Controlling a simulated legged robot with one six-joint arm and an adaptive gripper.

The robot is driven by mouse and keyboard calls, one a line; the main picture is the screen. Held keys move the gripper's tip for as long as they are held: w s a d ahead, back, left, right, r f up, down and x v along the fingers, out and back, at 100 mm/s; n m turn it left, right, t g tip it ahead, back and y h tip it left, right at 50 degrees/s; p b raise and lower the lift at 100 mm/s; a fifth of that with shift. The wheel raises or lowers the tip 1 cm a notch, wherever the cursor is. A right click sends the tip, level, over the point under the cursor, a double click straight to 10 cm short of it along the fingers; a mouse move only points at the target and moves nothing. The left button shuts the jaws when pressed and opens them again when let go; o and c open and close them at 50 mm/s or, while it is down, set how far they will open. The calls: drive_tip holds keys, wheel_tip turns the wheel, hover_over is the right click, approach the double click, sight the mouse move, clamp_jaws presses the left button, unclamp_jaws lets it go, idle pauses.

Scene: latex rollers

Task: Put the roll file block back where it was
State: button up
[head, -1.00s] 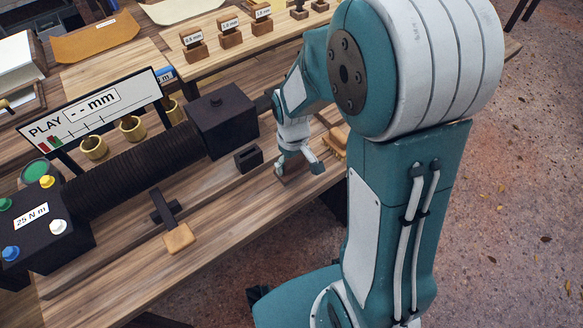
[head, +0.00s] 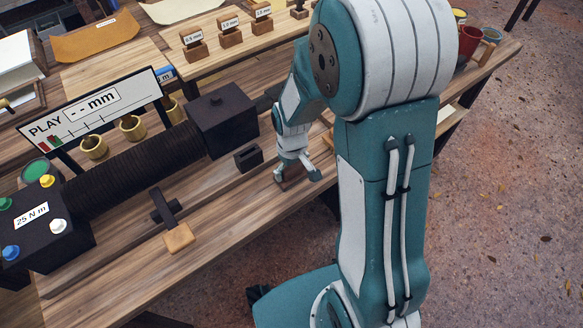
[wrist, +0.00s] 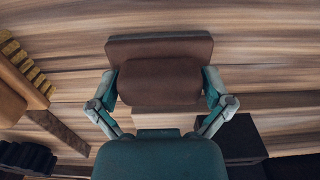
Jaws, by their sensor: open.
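A brown block (wrist: 160,47) with a rounded brown part in front of it lies on the wood bench in the wrist view; it looks like the roll file block. My gripper (wrist: 162,88) is open, one finger on either side of the rounded part. I cannot tell whether the fingers touch it. In the head view my gripper (head: 297,177) points down, low over the front edge of the bench, and largely hides the block.
A black slotted block (head: 248,157) stands just left of my gripper. The roller machine (head: 222,120) with its dark housing is behind. A bristled brush (wrist: 22,70) is at the left in the wrist view. Mugs (head: 471,42) stand far right.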

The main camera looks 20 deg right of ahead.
wheel_tip(320, 180, up, 12)
drive_tip(key=shift+f, duration=0.2)
drive_tip(key=s+r+m+t, duration=0.3)
drive_tip(key=s+r+t, duration=0.2)
drive_tip(key=s+r, duration=0.8)
drive_tip(key=shift+s+r+m+t, duration=0.15)
drive_tip(key=shift+s+m+t, duration=0.15)
drive_tip(key=shift+s, duration=0.4)
drive_tip(key=shift+d, duration=0.15)
